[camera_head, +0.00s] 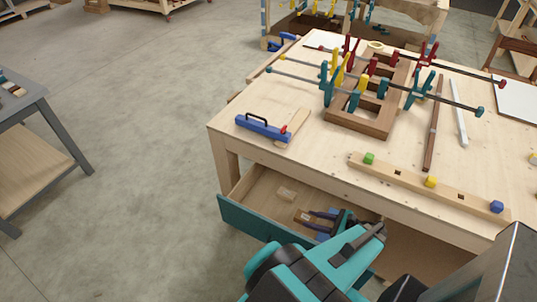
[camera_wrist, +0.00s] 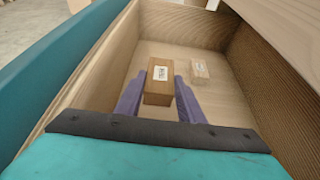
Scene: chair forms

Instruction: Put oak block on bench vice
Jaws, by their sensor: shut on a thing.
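My gripper (camera_head: 308,217) is low inside the open drawer of the workbench. Its purple fingers are shut on a brown block (camera_wrist: 158,88), one finger on each side. The block carries a white label on top that I cannot read clearly; by its colour it may be the oak block. It also shows in the head view (camera_head: 302,215). I cannot tell if it touches the drawer floor. A blue form (camera_head: 284,42) at the bench's far left corner looks like the bench vice, partly hidden by the bench edge and small in view.
A paler labelled block (camera_wrist: 200,69) lies in the drawer (camera_head: 262,185) beyond the held one. The workbench (camera_head: 325,145) holds a blue tool with a black handle (camera_head: 262,127), clamps on a wooden frame (camera_head: 365,118) and a pegged rail (camera_head: 400,172).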

